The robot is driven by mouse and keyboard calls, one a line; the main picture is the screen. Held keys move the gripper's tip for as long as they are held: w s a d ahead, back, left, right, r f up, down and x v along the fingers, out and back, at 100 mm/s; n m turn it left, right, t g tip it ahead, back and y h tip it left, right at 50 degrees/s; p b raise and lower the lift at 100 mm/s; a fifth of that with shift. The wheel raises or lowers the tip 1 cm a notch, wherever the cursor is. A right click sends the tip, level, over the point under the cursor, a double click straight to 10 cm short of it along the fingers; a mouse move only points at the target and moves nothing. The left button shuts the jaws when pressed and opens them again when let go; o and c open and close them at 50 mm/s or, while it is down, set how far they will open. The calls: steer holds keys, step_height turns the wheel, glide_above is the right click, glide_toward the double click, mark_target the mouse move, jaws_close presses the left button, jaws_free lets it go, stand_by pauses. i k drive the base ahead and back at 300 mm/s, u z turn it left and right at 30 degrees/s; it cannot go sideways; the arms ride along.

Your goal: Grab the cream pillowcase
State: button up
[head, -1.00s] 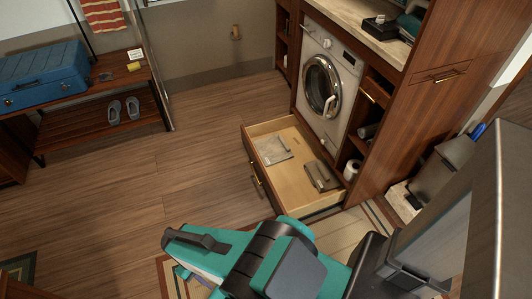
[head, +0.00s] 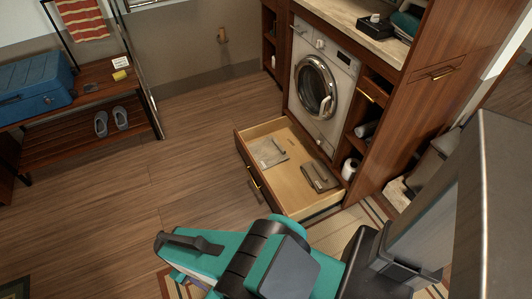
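An open wooden drawer (head: 290,185) stands pulled out below and in front of the washing machine in the head view. Two flat folded items lie apart on its floor. The left one is a pale grey-beige folded piece (head: 268,153), with a small darker strip at its right side. The right one is a darker taupe folded piece (head: 319,177), also with a strip on it. I cannot tell for sure whether either is the cream pillowcase. My teal and black arm crosses the bottom of the view, in front of the drawer. My gripper's fingers are not visible.
A white washing machine (head: 323,84) sits under a stone counter (head: 352,30). A paper roll (head: 349,170) stands in the shelf beside the drawer. A blue suitcase (head: 36,92) lies on a rack at left, with slippers (head: 111,121) below. The floor (head: 180,150) left of the drawer is clear.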

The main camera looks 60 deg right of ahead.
mark_target(268, 152)
steer(key=i, duration=2.65)
steer(key=u, duration=0.45)
steer(key=k, duration=0.15)
steer(key=z, duration=3.3)
